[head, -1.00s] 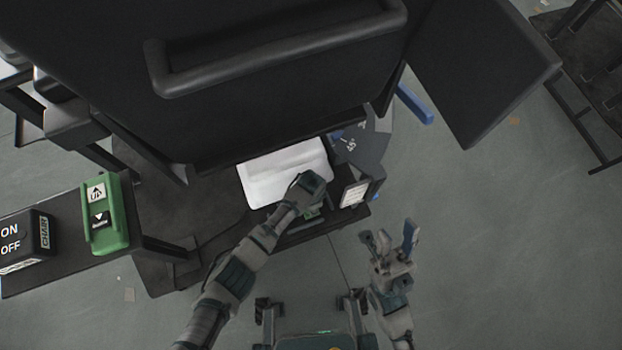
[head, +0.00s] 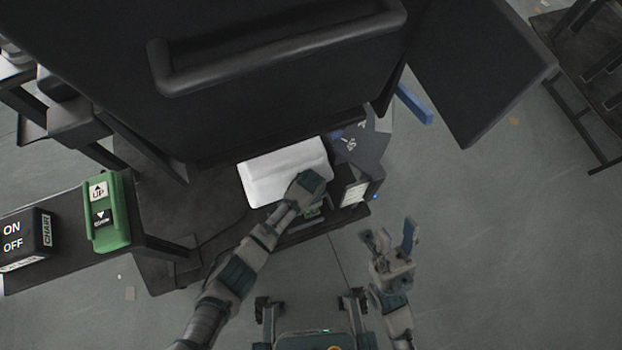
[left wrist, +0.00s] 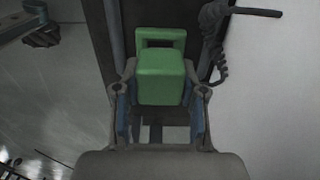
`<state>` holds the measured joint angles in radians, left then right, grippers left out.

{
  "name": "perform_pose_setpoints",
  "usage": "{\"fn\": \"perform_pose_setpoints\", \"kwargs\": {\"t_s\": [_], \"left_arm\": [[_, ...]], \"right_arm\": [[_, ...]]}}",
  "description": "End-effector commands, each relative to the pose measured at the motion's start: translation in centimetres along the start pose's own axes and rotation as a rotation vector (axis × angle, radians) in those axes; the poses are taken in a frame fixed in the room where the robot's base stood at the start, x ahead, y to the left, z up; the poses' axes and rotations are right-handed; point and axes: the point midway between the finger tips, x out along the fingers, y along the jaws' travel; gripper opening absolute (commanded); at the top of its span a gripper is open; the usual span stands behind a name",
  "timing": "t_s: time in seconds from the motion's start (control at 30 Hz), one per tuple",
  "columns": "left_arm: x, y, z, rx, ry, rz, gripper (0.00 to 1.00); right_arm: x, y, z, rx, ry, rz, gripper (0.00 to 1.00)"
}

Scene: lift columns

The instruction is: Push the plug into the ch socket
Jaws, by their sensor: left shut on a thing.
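A green block-shaped plug (left wrist: 161,78) sits between the two fingers of my left gripper (left wrist: 161,105) in the left wrist view. The gripper is shut on it. Just beyond the plug is a green frame (left wrist: 160,33), which looks like the socket; no label is readable on it, and I cannot tell whether plug and frame touch. In the head view my left gripper (head: 309,190) is at the right front of the white panel, hiding most of the plug; a bit of green (head: 312,211) shows below it. My right gripper (head: 389,240) is open and empty, right of the panel.
The white panel (head: 262,176) lies beneath a large dark machine body with a handle (head: 280,50). A grey box (head: 362,150) stands right of it. A green UP control (head: 106,212) and a black ON/OFF box (head: 25,240) are at left.

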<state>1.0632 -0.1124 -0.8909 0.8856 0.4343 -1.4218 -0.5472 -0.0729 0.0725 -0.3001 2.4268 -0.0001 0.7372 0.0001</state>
Motion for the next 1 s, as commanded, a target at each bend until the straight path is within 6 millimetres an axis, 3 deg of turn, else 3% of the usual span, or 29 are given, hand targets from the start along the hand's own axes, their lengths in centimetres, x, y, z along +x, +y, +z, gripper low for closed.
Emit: {"fn": "perform_pose_setpoints", "kwargs": {"t_s": [1.0], "left_arm": [[1.3, 0.0, 0.0, 0.000, 0.001, -0.001, 0.10]], "right_arm": [[-0.6, 0.1, 0.5, 0.000, -0.004, 0.001, 0.40]]}}
